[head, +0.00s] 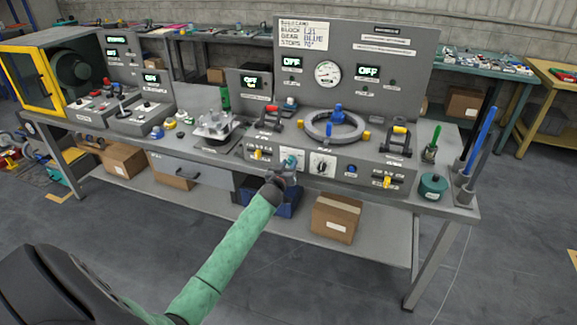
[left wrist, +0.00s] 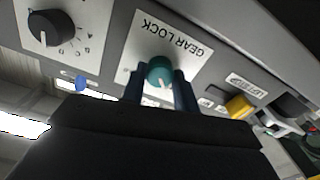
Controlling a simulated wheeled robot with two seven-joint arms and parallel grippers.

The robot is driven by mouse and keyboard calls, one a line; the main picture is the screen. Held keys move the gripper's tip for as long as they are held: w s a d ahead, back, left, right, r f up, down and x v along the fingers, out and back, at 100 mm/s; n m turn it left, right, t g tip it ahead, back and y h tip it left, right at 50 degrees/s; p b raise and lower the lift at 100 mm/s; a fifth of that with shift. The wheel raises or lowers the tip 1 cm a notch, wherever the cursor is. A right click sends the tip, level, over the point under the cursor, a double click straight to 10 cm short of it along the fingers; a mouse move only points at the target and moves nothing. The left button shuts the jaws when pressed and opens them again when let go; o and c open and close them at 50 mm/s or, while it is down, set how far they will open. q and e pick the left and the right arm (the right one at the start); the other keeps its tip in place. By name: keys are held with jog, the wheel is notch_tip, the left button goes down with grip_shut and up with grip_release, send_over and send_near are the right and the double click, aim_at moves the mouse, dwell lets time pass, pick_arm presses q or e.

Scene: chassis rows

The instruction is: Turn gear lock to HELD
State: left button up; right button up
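The teal gear lock knob (head: 291,160) is on the front panel of the grey console, on a white plate. In the left wrist view the knob (left wrist: 160,71) sits below the printed words GEAR LOCK, which appear upside down, and it carries a pale pointer mark. My left gripper (head: 285,169) reaches the panel at the knob. Its two blue-grey fingers (left wrist: 160,82) lie on either side of the knob, close against it, and look shut on it. The plate's position labels are too hidden or small to read. My right gripper is not in view.
A black dial (left wrist: 50,28) on a lettered plate is beside the knob. A yellow switch (left wrist: 238,107) is on its other side. A gauge (head: 327,73) and OFF displays are on the upright panel. A cardboard box (head: 336,218) and blue bin (head: 285,203) stand on the lower shelf.

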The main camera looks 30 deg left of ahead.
pick_arm(q)
jog(key=shift+c, duration=0.6)
